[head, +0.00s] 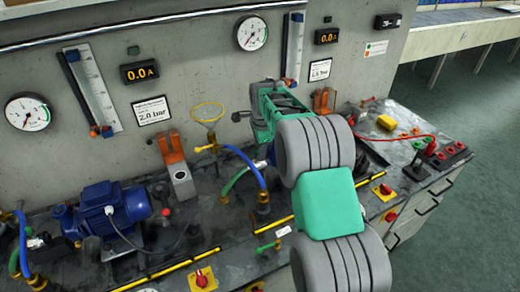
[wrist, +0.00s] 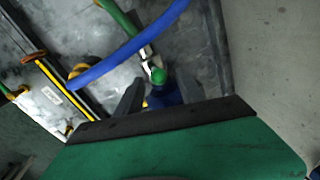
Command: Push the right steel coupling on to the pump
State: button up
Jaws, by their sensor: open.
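My gripper (wrist: 158,84) shows in the wrist view with its two grey fingers apart. Between and just beyond the fingertips is a silver steel piece (wrist: 147,57), which looks like the coupling, at the end of a green hose (wrist: 118,17). A round green part (wrist: 158,76) sits at its near end. A blue body (wrist: 166,97), perhaps the pump, shows partly between the fingers. I cannot tell whether coupling and pump touch. In the head view my arm hides the right pump and its coupling, and my fingertips cannot be made out.
A blue hose (wrist: 125,45) crosses close to the fingers in the wrist view. In the head view another blue pump (head: 112,207) stands at the left of the bench. A concrete wall (head: 190,75) with gauges rises behind. Red and black sockets (head: 436,150) are at the right.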

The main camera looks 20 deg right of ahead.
aim_at(260, 165)
notch_tip(260, 165, up, 7)
jog(key=s, duration=0.1)
jog(key=shift+s+r+b, duration=0.15)
jog(key=shift+s+b, duration=0.05)
jog(key=shift+b, duration=0.25)
dwell(0.9)
